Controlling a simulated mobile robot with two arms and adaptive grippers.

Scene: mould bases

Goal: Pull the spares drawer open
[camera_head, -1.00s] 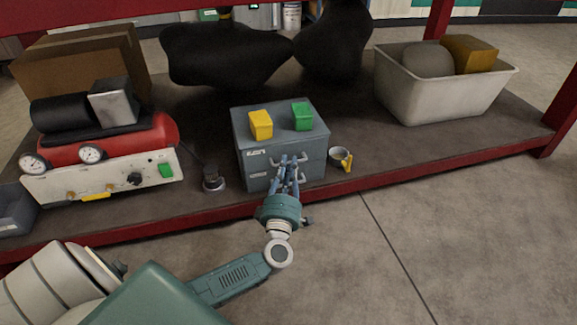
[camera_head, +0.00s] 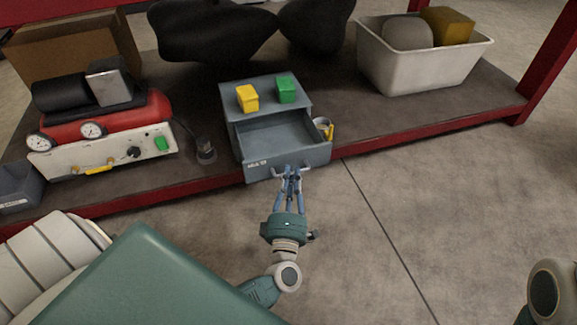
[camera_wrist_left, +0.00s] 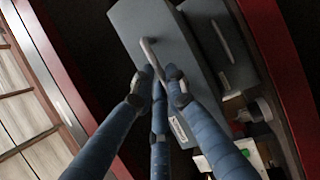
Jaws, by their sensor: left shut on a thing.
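The small grey cabinet (camera_head: 232,98) stands on the dark shelf, and its upper drawer (camera_head: 290,158) is pulled well out toward me. Its inside looks empty. A small label on the drawer front is too small to read. My left gripper (camera_head: 291,172) is shut on the bar handle of this drawer. The wrist view shows the handle (camera_wrist_left: 149,52) with the fingers (camera_wrist_left: 160,80) closed around its near part. A second handle (camera_wrist_left: 222,42) on the other drawer front shows there, free. My right gripper is not in view.
A yellow block (camera_head: 247,98) and a green block (camera_head: 286,89) sit on the cabinet top. A cup with a yellow part (camera_head: 325,129) stands right of the drawer. A red compressor (camera_head: 100,137) is left, a white bin (camera_head: 425,70) right. The floor in front is clear.

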